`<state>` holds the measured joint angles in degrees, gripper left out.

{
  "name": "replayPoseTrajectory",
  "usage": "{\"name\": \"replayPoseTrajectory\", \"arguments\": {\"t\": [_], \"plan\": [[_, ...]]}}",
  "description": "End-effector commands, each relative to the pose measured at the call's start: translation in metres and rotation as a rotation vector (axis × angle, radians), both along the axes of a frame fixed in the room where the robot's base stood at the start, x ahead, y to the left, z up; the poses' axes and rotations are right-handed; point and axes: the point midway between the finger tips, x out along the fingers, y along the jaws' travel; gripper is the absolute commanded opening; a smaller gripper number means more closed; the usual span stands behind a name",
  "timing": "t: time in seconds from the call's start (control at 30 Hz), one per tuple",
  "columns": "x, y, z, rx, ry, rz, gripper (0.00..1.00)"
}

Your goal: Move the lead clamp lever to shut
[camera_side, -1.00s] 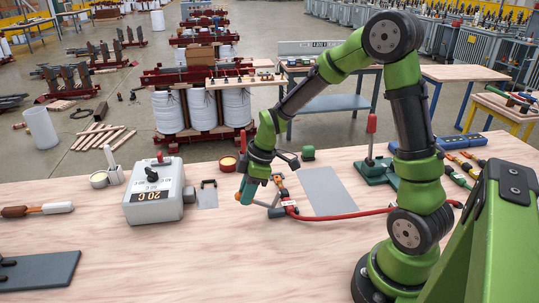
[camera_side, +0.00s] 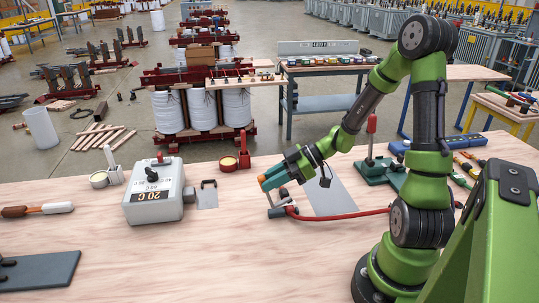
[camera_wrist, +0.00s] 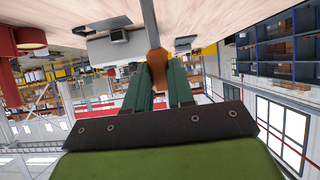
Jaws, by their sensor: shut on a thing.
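The lead clamp (camera_side: 279,211) lies on the wooden bench at the end of a red cable (camera_side: 345,215). Its lever has an orange-brown knob (camera_side: 263,183) that stands above the clamp, at its left side. My gripper (camera_side: 266,182) is tilted and points left, with its teal fingers shut on the knob. In the wrist view the knob (camera_wrist: 157,60) sits between the two green fingers (camera_wrist: 157,82), with a grey bar running up from it. The small parts of the clamp are too small to make out, and the lever's exact angle is unclear.
A grey box marked 20 C (camera_side: 153,195) stands to the left, with a small grey plate (camera_side: 207,198) beside it. A red holder (camera_side: 242,153) is behind. A grey mat (camera_side: 338,198) lies right of the clamp. A green-based stand (camera_side: 371,170) is further right.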

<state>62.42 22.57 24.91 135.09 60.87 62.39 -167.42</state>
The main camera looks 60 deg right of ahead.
Motion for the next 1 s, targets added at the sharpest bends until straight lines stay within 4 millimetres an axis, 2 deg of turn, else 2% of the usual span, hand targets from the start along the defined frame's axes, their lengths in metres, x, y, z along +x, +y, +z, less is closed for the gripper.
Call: {"name": "replayPoseTrajectory", "arguments": {"t": [0.63,0.67,0.8,1.0], "plan": [[-0.0026,-0.0032,-0.0005,0.033,-0.035,0.002,0.00],[-0.0026,-0.0032,-0.0005,0.033,-0.035,0.002,0.28],[-0.0029,-0.0031,-0.0004,0.032,-0.034,0.002,0.49],[-0.0030,-0.0031,-0.0002,0.033,-0.034,0.001,0.49]]}}
